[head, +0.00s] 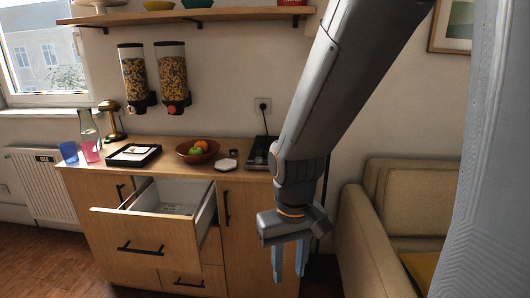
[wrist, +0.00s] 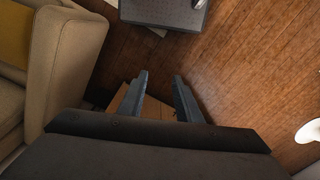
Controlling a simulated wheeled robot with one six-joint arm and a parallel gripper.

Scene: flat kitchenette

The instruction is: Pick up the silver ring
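I cannot make out a silver ring for certain in either view. The open drawer (head: 205,213) of the wooden cabinet shows a pale inside, and its contents are too small to tell. My gripper (head: 289,262) hangs pointing down in front of the right part of the cabinet, to the right of the drawer and apart from it. In the wrist view my gripper (wrist: 158,82) has its two fingers spread with nothing between them. The wooden floor and a piece of lighter wood show beyond the fingers.
A beige sofa (head: 365,245) stands right.

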